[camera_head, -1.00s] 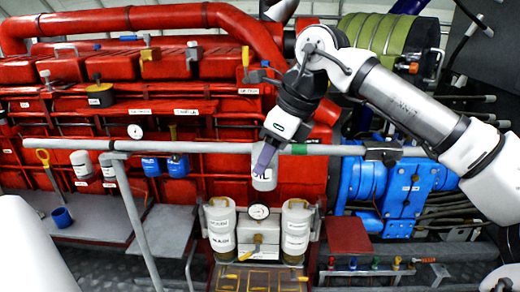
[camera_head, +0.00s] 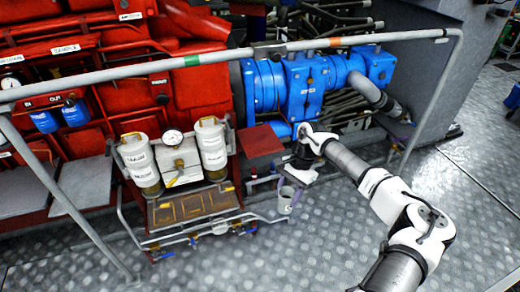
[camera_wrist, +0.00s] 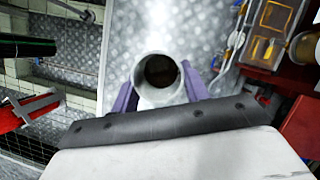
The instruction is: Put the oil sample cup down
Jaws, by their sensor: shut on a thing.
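The oil sample cup (camera_head: 285,201) is a small pale cup with an open top. In the wrist view the cup (camera_wrist: 158,94) shows from above, with dark contents inside. My gripper (camera_wrist: 160,90) has its two purple fingers shut on the cup, one at each side. In the head view my gripper (camera_head: 292,188) hangs low, right of the filter unit's front. The cup looks upright and is seen against the metal floor (camera_head: 330,230). I cannot tell how far its base is from the floor.
A filter unit with white canisters (camera_head: 141,162) and a brown-panelled tray (camera_head: 195,206) stands to the left. A red box (camera_head: 260,140) is behind the gripper. A grey rail (camera_head: 200,62) crosses in front of the engine. The floor at right is clear.

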